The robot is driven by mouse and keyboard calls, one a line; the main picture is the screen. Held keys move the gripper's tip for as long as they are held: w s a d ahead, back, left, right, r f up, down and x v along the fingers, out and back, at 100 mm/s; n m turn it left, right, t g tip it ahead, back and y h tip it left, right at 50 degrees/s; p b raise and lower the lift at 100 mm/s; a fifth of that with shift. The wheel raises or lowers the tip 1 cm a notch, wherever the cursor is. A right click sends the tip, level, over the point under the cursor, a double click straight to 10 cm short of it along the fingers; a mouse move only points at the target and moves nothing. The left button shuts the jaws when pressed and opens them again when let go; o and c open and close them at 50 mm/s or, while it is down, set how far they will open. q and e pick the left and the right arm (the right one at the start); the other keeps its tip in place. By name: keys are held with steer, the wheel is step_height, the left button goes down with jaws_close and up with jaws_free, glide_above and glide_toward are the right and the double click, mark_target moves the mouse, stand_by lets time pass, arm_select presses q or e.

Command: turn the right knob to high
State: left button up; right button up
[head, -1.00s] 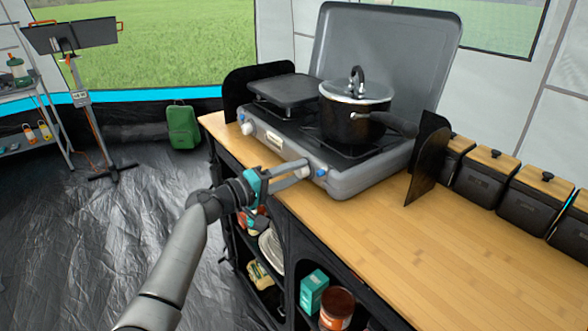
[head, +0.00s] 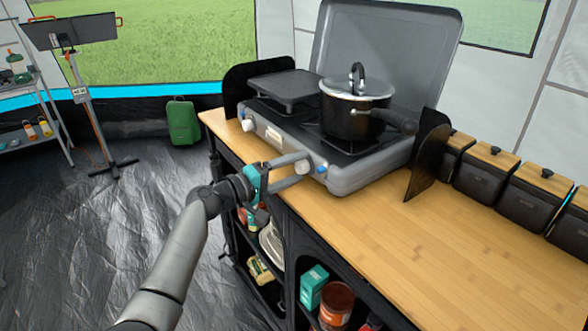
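The grey two-burner camp stove (head: 352,180) stands on the wooden counter with its lid up. Its right knob (head: 304,167), with a white face and a blue part beside it, is on the front panel. The left knob (head: 247,126) is at the panel's other end. My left gripper (head: 304,166) is at the right knob with its fingers apart, one above and one below the white face. I cannot tell whether the fingers touch the knob. The knob's exact setting is too small to read. My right gripper is not in view.
A black pot (head: 350,118) with a lid sits on the right burner, its handle pointing right. A flat griddle (head: 285,88) covers the left burner. Black wind panels (head: 428,155) flank the stove. Wood-lidded canisters (head: 484,168) line the back right. The front right counter is clear.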

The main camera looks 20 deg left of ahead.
arm_select(q)
steer(key=shift+f, duration=0.1)
stand_by(0.3)
steer(key=m+b, duration=0.1)
steer(key=m, duration=0.1)
steer(key=shift+f+m+b, duration=0.1)
steer(key=shift+m+b, duration=0.2)
steer(key=shift+b, duration=0.05)
steer(key=m+b, duration=0.2)
steer(key=m, duration=0.2)
steer(key=shift+m+t, duration=0.3)
steer(key=m+b, duration=0.1)
steer(key=m, duration=0.4)
steer(key=shift+m+b, duration=0.35)
steer(key=shift+m, duration=0.05)
steer(key=shift+s+a+m, duration=0.15)
steer(key=shift+s+m, duration=0.1)
steer(key=shift+m, duration=0.05)
steer(key=v, duration=1.5)
steer(key=s+a+f+n+g+y+p, duration=0.1)
steer(key=s+f+n+g+y, duration=0.1)
steer(key=f, duration=1.2)
steer(key=s+a+f+n+g+y+p, duration=0.2)
steer(key=f+y, duration=0.3)
steer(key=f, duration=0.9)
steer(key=shift+a+f+n+y, duration=0.2)
steer(key=shift+a+n+y, duration=0.1)
steer(key=shift+n, duration=0.6)
